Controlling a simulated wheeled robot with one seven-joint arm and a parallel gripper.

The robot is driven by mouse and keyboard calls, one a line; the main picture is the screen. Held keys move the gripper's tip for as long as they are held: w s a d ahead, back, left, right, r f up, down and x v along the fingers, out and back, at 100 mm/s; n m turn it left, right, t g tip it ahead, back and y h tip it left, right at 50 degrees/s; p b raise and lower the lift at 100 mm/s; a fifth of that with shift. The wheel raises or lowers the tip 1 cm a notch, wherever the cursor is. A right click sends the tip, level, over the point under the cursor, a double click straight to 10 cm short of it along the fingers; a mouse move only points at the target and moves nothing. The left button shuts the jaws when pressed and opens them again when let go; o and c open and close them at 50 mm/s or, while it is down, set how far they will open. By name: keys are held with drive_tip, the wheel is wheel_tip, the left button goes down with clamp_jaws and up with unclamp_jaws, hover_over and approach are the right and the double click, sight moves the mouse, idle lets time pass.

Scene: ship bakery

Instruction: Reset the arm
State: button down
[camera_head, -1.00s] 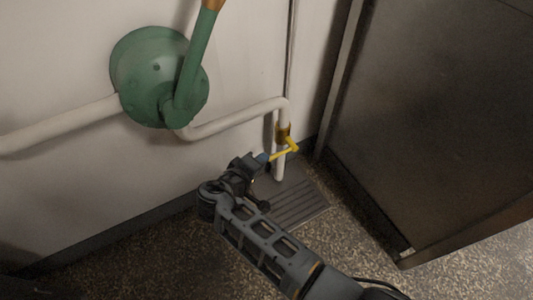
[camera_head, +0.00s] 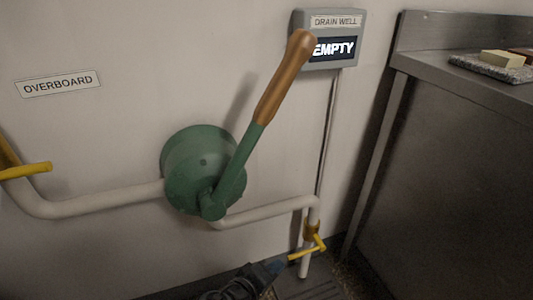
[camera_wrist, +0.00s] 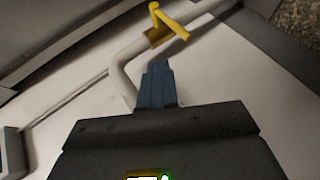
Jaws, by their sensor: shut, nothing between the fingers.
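My gripper (camera_head: 277,264) is low in the head view, at the bottom edge, just left of a yellow valve handle (camera_head: 308,250) on the white pipe. In the wrist view my gripper (camera_wrist: 157,68) has its blue fingers together with nothing between them. The yellow handle (camera_wrist: 170,24) shows there beyond the fingertips, with a visible gap. Most of my arm is below the head view.
A green pump (camera_head: 203,170) with a brown-gripped lever (camera_head: 287,75) is on the wall. A second yellow handle (camera_head: 27,171) is at the left. The drain well display (camera_head: 331,48) reads EMPTY. A metal counter (camera_head: 450,150) stands at the right.

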drive_tip(key=s+d+f+g+y, duration=0.1)
drive_tip(key=s+d+f+y, duration=0.15)
drive_tip(key=s+f, duration=0.4)
drive_tip(key=s+d+f+g+y, duration=0.1)
drive_tip(key=s+d+f+y, duration=0.2)
drive_tip(key=s, duration=0.6)
drive_tip(key=s+d+r+m+t+y, duration=0.1)
drive_tip(key=s+d+r+y, duration=0.1)
drive_tip(key=s, duration=0.5)
drive_tip(key=s+d+r+m+t+y, duration=0.1)
drive_tip(key=s+d+r+y, duration=0.15)
drive_tip(key=s, duration=0.35)
drive_tip(key=s+d+r+m+t+h, duration=0.1)
drive_tip(key=s+d+r+m+t, duration=0.2)
drive_tip(key=r, duration=0.6)
drive_tip(key=s+d+r, duration=0.2)
drive_tip(key=s+r, duration=0.2)
drive_tip(key=r, duration=0.4)
drive_tip(key=s+d+r+m+t+h, duration=0.1)
drive_tip(key=s+d+r+m+t, duration=0.2)
drive_tip(key=r, duration=0.6)
wheel_tip(320, 180, up, 24)
drive_tip(key=n+p, duration=0.1)
drive_tip(key=p, duration=2.2)
drive_tip(key=shift+s+r+g+p, duration=0.15)
drive_tip(key=shift+s+g+p, duration=0.2)
drive_tip(key=shift+s+g, duration=0.05)
drive_tip(key=shift+d, duration=0.1)
